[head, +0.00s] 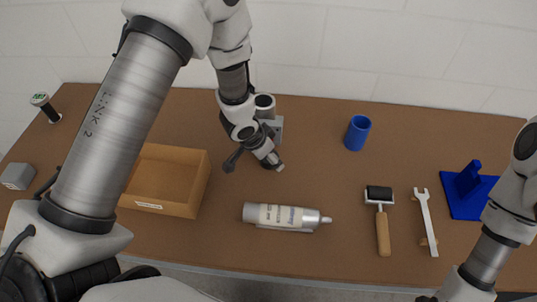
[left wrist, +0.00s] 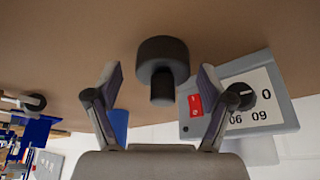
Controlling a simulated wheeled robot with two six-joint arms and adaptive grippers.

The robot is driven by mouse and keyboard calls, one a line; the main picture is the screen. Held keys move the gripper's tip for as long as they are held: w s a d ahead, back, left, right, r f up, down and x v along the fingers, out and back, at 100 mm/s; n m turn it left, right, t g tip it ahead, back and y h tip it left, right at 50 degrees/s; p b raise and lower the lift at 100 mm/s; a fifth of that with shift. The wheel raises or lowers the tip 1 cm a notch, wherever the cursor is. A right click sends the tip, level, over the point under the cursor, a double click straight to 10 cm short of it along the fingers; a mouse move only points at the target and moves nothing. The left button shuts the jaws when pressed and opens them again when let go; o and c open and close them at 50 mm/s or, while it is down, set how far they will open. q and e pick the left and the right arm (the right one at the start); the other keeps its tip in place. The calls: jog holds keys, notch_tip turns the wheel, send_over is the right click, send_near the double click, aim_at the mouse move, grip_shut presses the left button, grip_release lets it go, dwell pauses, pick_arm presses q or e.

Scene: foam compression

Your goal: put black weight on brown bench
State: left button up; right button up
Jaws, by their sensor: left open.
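In the left wrist view the black weight (left wrist: 162,52), a wide disc with a narrower knob, is between the spread fingers of my left gripper (head: 254,164). Clear gaps show on both sides, and neither finger appears to touch it. I cannot tell whether it rests on the bench or is above it. In the head view the weight is not discernible, likely hidden by the gripper. The brown bench (head: 330,185) spans the scene. My right arm enters at the right, with its gripper out of view.
A grey device with a dial (left wrist: 265,100) is close beside my left gripper. Around it are a brown tray (head: 200,185), a silver tube (head: 285,216), a blue cup (head: 357,133), a roller (head: 380,205), a wrench (head: 427,222), a blue stand (head: 465,200) and a black cylinder (head: 48,108).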

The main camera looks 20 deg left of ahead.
pick_arm(q)
jog(key=p+v, duration=0.1)
jog(key=v, duration=1)
jog(key=shift+a+r, duration=0.15)
jog(key=shift+r, duration=0.25)
jog(key=shift+s, duration=0.1)
